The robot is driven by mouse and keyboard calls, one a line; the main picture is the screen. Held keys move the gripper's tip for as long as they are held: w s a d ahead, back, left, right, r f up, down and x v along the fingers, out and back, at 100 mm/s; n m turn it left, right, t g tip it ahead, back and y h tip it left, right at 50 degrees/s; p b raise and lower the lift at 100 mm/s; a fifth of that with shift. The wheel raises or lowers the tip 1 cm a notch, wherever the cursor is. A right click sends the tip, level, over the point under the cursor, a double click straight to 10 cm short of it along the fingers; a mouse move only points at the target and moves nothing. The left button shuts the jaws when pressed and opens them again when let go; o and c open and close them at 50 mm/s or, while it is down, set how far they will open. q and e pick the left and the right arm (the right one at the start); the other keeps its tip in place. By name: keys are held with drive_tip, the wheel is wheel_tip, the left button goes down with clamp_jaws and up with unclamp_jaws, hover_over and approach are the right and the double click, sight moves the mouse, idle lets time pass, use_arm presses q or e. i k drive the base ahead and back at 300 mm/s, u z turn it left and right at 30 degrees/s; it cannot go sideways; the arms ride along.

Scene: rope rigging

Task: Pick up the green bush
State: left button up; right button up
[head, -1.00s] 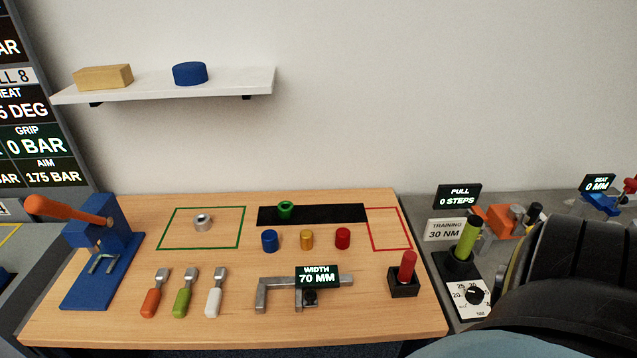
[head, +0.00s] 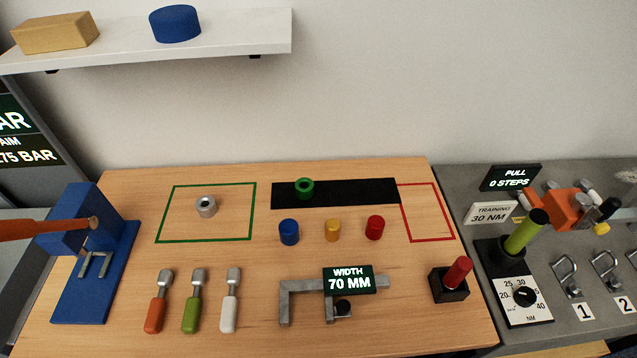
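The green bush (head: 304,188) is a short green ring with a dark hole. It sits on the black strip (head: 360,193) at the back of the wooden table, towards the strip's left end. Nothing touches it from above. Neither of my grippers shows in the head view.
A grey ring (head: 206,206) lies in the green outline. Blue (head: 289,232), yellow (head: 333,230) and red (head: 375,228) cylinders stand in front of the strip. A caliper (head: 285,302), several handled tools (head: 192,302) and a blue press (head: 95,260) surround them. A shelf (head: 200,38) hangs above.

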sight(304, 187)
drive_tip(key=z, duration=0.45)
drive_tip(key=k, duration=1.05)
drive_tip(key=u, duration=0.6)
drive_tip(key=i, duration=0.65)
drive_tip(key=u, duration=0.35)
